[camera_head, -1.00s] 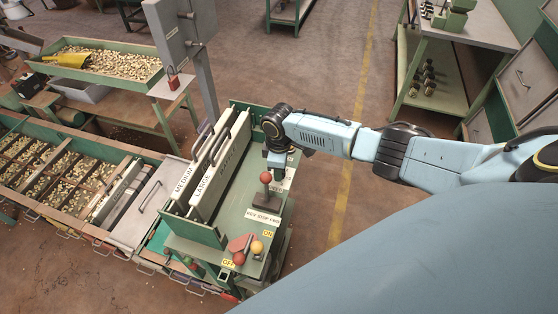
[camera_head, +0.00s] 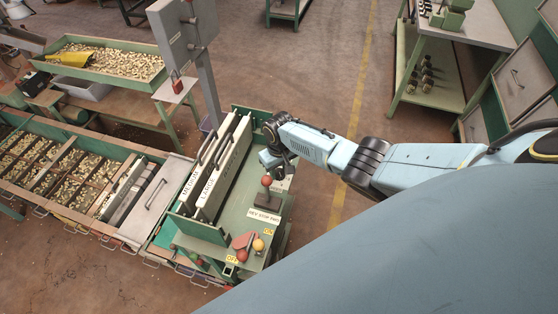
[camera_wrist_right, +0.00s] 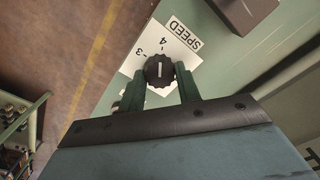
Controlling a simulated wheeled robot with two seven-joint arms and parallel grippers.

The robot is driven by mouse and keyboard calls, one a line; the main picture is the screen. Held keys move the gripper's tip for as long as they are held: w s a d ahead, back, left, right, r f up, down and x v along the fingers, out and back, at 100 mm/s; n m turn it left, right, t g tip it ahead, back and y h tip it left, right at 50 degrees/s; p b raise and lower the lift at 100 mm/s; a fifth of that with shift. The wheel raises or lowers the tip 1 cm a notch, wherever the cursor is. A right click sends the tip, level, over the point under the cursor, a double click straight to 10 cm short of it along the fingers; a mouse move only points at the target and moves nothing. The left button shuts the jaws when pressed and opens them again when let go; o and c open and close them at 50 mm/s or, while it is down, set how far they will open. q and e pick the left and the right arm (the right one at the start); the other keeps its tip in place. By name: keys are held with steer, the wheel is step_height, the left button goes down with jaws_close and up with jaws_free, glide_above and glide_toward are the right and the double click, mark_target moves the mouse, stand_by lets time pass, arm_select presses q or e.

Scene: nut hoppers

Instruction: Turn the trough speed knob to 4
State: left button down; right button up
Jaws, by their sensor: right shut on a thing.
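The black ribbed speed knob (camera_wrist_right: 159,71) shows in the right wrist view on a white dial plate marked SPEED (camera_wrist_right: 184,35). The marks 3 and 4 are readable; the other marks are hidden. The white line on the knob points roughly toward the 4. My right gripper (camera_wrist_right: 160,74) is shut on the knob, with one finger on each side. In the head view my right gripper (camera_head: 273,163) is at the far right part of the green console (camera_head: 236,218), and it hides the knob there. My left gripper is not in view.
A lever with a red ball (camera_head: 267,181) stands close in front of my right gripper, by a REV STOP FWD label (camera_head: 264,216). Upright panels labelled MEDIUM and LARGE (camera_head: 209,188) stand to its left. Red and yellow knobs (camera_head: 258,245) are at the near end. Floor right of the console is clear.

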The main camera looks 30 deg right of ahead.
mark_target(279, 171)
steer(key=shift+m, duration=0.7)
steer(key=o, duration=1)
steer(key=shift+c, duration=0.2)
step_height(279, 171, up, 6)
steer(key=shift+f+p, duration=0.2)
steer(key=shift+p, duration=0.95)
step_height(279, 171, up, 8)
steer(key=shift+f, duration=0.1)
